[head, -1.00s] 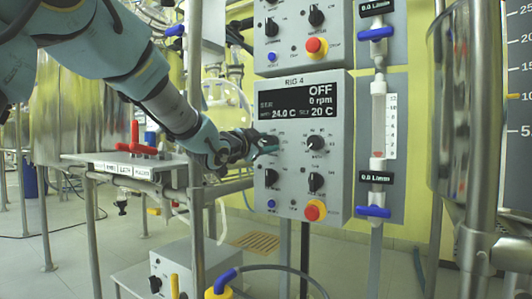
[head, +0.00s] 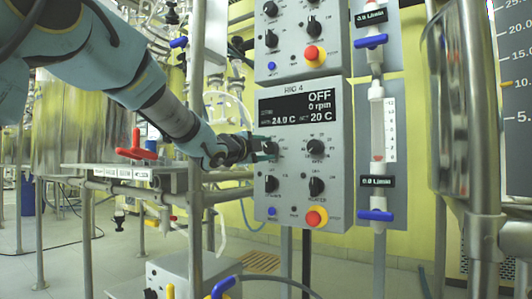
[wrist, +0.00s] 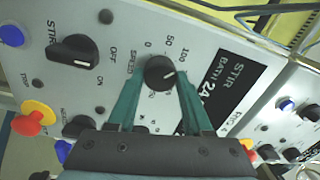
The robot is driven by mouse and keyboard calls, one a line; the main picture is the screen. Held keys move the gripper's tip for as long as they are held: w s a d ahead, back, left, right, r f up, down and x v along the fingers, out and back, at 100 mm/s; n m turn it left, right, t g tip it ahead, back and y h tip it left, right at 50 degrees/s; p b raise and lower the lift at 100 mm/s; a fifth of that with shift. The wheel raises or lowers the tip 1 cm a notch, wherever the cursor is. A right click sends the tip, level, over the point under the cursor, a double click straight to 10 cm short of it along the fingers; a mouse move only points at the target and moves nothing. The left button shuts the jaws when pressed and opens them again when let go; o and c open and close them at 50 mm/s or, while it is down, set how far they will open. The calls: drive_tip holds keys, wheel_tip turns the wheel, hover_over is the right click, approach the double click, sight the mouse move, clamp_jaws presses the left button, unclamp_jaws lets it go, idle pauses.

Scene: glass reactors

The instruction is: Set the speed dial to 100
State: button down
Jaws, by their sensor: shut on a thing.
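The speed dial (wrist: 160,72) is a round black knob with a white pointer line, on the grey RIG 4 control box (head: 342,185). In the wrist view its scale shows 0, 50 and 100, and the pointer slants toward the 100 side; its exact setting is hard to read. My gripper (wrist: 158,85) has its two teal fingers on either side of the dial, shut on it. In the head view my gripper (head: 266,150) reaches the box's upper left knob from the left and mostly hides it. The box's display (head: 293,107) reads OFF, 0 rpm, 24.0 C and 20 C.
The black stir switch (wrist: 73,50) is beside the dial. A red-yellow stop button (head: 316,217) and other knobs are on the same box. A metal post (head: 195,215) stands close to my arm. A flowmeter (head: 377,130) is to the right.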

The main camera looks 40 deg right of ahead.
idle(0.4)
drive_tip(key=shift+c, duration=1.6)
unclamp_jaws()
